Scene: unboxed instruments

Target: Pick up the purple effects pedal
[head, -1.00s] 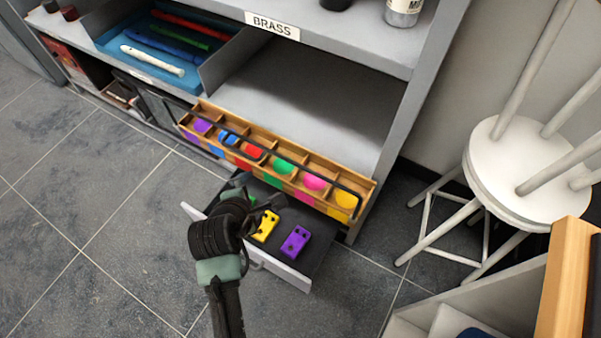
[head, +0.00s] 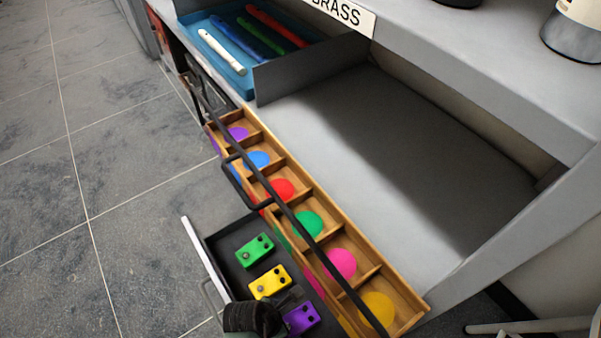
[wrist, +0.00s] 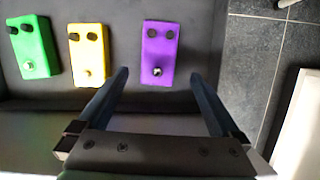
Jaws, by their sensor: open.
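The purple effects pedal (head: 301,318) lies in the open drawer (head: 222,240), at its near right end in the head view. In the wrist view the purple pedal (wrist: 159,54) is upper centre, with two dark knobs and a silver switch. My gripper (wrist: 162,85) is open and empty there. Its fingers point toward the pedal, one to each side of its near end, and do not touch it. In the head view my gripper (head: 285,303) is beside the purple pedal, and its fingers are hard to make out.
A yellow pedal (head: 270,282) and a green pedal (head: 254,250) lie in the same drawer. A wooden divided tray (head: 318,222) with coloured discs and a black rail stands beside the drawer. The shelf (head: 390,150) above is mostly bare; a blue tray (head: 226,70) holds several recorders.

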